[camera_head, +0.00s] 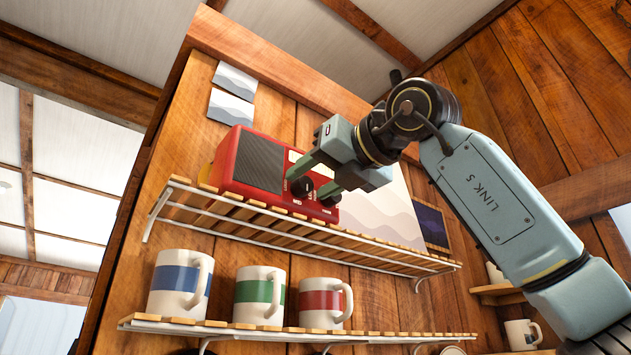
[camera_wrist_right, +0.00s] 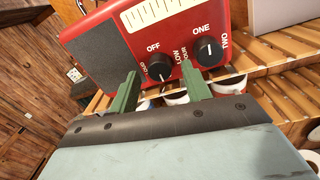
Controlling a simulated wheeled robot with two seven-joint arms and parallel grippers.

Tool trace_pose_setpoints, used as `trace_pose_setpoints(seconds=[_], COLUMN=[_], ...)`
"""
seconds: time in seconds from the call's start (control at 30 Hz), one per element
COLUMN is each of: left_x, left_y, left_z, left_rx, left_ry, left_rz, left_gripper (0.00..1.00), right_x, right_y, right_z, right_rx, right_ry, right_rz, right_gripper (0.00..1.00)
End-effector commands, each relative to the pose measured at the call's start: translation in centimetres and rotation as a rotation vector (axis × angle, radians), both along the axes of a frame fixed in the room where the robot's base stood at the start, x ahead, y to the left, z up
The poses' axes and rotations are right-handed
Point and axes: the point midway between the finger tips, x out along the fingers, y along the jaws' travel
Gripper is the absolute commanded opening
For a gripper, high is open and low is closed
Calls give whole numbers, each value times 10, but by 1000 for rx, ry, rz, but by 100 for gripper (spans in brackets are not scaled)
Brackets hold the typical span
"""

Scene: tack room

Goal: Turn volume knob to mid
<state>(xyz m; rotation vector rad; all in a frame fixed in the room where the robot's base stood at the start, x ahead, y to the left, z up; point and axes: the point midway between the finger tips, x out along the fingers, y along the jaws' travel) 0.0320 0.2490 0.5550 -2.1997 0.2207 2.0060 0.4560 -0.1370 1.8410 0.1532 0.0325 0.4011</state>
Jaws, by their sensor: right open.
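A red radio (camera_head: 258,169) with a dark speaker grille stands on the upper slatted shelf. Its front carries two black knobs. The knob labelled OFF, LOW and LOUD (camera_wrist_right: 161,71) is the left one; a white mark on it points roughly downward in the wrist view. The other knob (camera_wrist_right: 209,51), labelled ONE and TWO, is to its right. My right gripper (camera_head: 306,181) is open at the radio's front, its green fingers on either side of the left knob. I cannot tell whether they touch it. My left gripper is not in view.
The upper shelf (camera_head: 385,261) runs under the radio, close to my right fingers. Three striped mugs, blue (camera_head: 181,281), green (camera_head: 259,294) and red (camera_head: 325,303), stand on the lower shelf (camera_head: 255,331). A pale picture (camera_head: 385,212) is behind the radio on the wooden wall.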

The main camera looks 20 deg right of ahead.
Motion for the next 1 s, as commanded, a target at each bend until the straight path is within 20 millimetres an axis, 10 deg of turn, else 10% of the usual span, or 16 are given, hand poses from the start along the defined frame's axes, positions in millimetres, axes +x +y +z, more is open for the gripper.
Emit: trace_pose_setpoints(seconds=[0.6,1.0], left_x=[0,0], left_y=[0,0], left_z=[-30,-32], left_rx=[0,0], left_ry=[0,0], left_rz=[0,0], left_gripper=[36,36], right_x=[-103,-123], right_y=[-44,-52], right_z=[-1,0], right_rx=[1,0], right_ry=[-3,1], right_rz=[1,0], right_gripper=[48,48])
